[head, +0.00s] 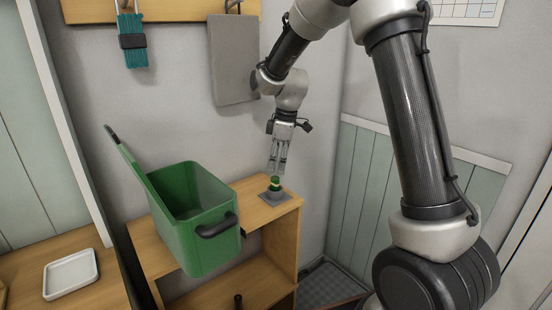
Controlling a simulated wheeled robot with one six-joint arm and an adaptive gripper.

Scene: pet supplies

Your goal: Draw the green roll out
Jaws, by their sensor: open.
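The green roll (275,183) stands upright in a small grey holder (275,197) on top of the wooden shelf unit (250,185). Only its upper part shows, with a pale band around it. My gripper (277,170) points down right above the roll, with its fingers open. The fingertips are close to the roll's top. I cannot tell whether they touch it or reach around it.
A green bin (205,225) with a dark handle stands on the shelf, left of the holder. A white tray (70,273) lies on the left counter. A grey mat (325,287) lies at the lower right.

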